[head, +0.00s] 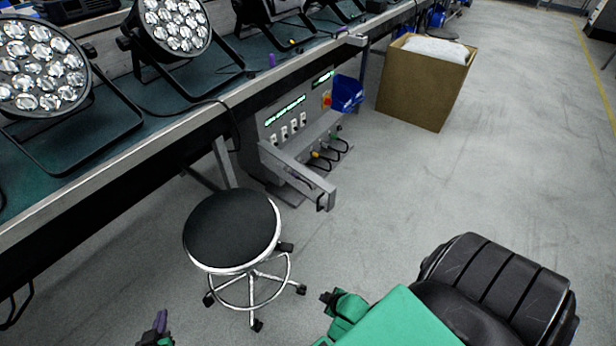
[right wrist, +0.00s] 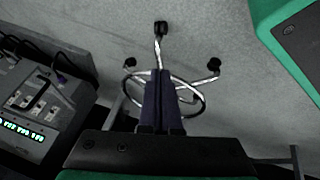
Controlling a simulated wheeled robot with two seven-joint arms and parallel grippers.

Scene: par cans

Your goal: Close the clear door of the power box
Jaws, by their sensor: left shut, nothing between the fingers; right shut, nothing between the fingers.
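The grey power box (head: 283,118) stands on the floor under the edge of the long workbench, with a row of sockets and green lit displays. A grey bar-like frame (head: 297,172) sticks out from its front; it looks like the clear door, standing open, but its clear panel is hard to make out. In the right wrist view the power box (right wrist: 35,105) is at the left. My left gripper (head: 160,325) is at the bottom edge, shut and empty. My right gripper (head: 328,297) is shut and empty, below and apart from the box; its closed fingers (right wrist: 159,98) show in the right wrist view.
A round black stool (head: 232,230) on a wheeled base stands in front of the box, left of my right gripper. A blue bin (head: 347,92) sits at the box's right end. A cardboard box (head: 415,90) stands behind. Lamps (head: 172,28) line the workbench (head: 110,160).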

